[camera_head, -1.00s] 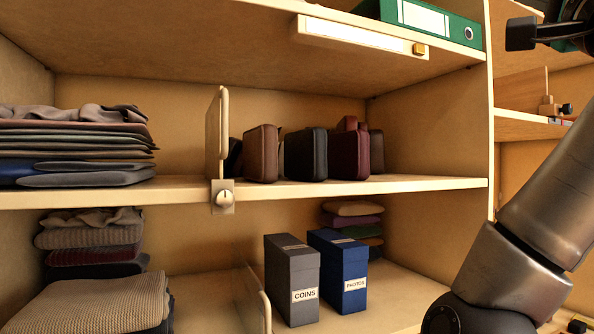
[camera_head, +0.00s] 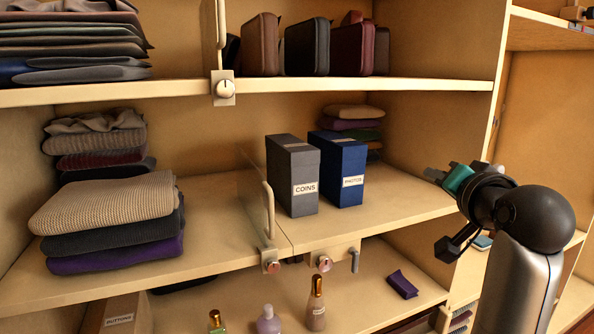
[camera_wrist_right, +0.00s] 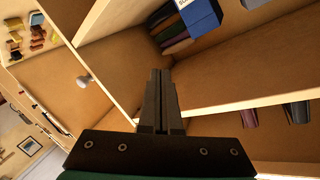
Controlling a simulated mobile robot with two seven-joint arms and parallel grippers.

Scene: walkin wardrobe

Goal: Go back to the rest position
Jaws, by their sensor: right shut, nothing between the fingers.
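My right gripper (camera_head: 432,174) is at the right of the head view, in front of the upright panel at the right end of the shelves. It is to the right of the blue "PHOTOS" box (camera_head: 343,170) and apart from it. In the right wrist view its two dark fingers (camera_wrist_right: 160,75) lie together with nothing between them. My left gripper is not in view.
A grey "COINS" box (camera_head: 293,175) stands beside the blue one on the middle shelf. Folded clothes (camera_head: 105,215) lie at left. Dark cases (camera_head: 307,47) stand on the shelf above. Bottles (camera_head: 317,303) and a purple wallet (camera_head: 403,285) are below. The shelf panel (camera_head: 495,90) is close to my right arm.

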